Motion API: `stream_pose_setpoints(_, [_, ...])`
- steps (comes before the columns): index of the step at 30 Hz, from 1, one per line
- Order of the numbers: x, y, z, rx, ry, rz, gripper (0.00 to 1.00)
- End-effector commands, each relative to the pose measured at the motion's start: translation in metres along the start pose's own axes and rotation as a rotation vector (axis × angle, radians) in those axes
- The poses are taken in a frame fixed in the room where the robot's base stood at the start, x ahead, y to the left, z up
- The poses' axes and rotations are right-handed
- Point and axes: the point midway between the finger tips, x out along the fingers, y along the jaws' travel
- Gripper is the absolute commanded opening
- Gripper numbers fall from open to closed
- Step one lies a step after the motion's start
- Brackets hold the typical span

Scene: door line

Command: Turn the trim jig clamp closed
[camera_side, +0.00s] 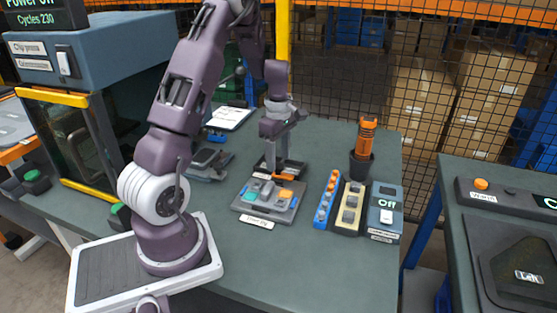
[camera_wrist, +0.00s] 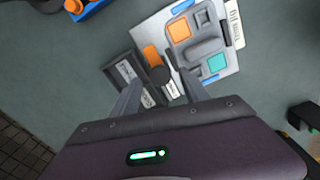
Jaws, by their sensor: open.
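The trim jig (camera_side: 246,205) is a grey plate on the bench with teal and orange pieces on it. It also shows in the wrist view (camera_wrist: 228,67). At its far edge is the dark clamp (camera_wrist: 118,69), with an orange lever (camera_wrist: 151,55), a round black pivot and small white labels too small to read surely. My gripper (camera_side: 278,168) points down over the clamp. In the wrist view my gripper (camera_wrist: 160,82) is open, its fingers on either side of the pivot and lever. Contact cannot be told. In the side view the fingers partly hide the clamp.
Right of the jig are a blue rack of orange-topped pieces (camera_side: 326,200), a tray of blocks (camera_side: 351,205) and a control box reading Off (camera_side: 386,212). An orange-handled tool (camera_side: 367,138) stands in a dark holder behind them. The bench front is clear.

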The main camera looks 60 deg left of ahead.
Motion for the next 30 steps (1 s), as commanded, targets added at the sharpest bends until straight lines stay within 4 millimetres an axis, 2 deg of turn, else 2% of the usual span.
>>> stream_pose_setpoints(4, [0.0122, -0.0003, 0.0002, 0.0, -0.001, 0.0, 0.53])
stream_pose_setpoints(11, [0.0127, -0.0002, 0.0005, 0.002, -0.001, 0.001, 0.52])
stream_pose_setpoints(18, [0.0124, -0.0002, 0.0007, 0.003, -0.001, 0.001, 0.04])
stream_pose_setpoints(19, [0.0124, -0.0002, 0.0007, 0.003, -0.001, 0.001, 0.0])
stream_pose_setpoints(30, [0.012, -0.0002, 0.0007, 0.063, -0.001, 0.001, 0.0])
